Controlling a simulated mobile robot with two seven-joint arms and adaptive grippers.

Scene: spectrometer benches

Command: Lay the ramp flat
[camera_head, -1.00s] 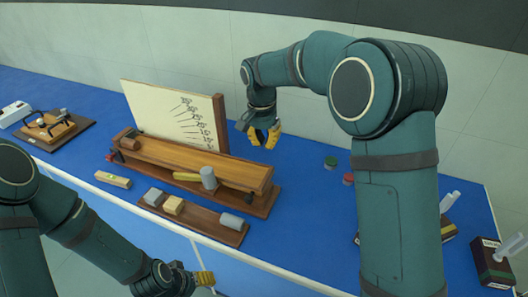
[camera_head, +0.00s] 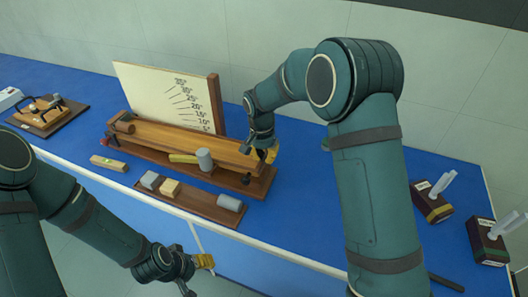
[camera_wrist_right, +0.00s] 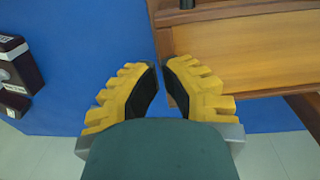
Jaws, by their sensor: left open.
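The wooden ramp (camera_head: 170,138) lies lengthwise over a darker wooden base (camera_head: 262,188), with a gap under its right end. An angle-scale board (camera_head: 165,95) stands behind it. A grey cylinder (camera_head: 205,159) and a yellow block (camera_head: 183,158) are at its front side; whether they rest on it is unclear. My right gripper (camera_head: 264,152) is at the ramp's right end. In the right wrist view, its yellow fingers (camera_wrist_right: 161,75) are slightly apart at the ramp's end edge (camera_wrist_right: 240,50), with nothing visibly clamped. My left gripper (camera_head: 204,262) is open, low in front of the bench.
A wooden tray (camera_head: 205,204) with several small blocks lies in front of the ramp, with a small level-like block (camera_head: 108,163) to its left. Two dark boxes (camera_head: 432,202) (camera_head: 488,242) stand at the right. The blue bench between is mostly clear.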

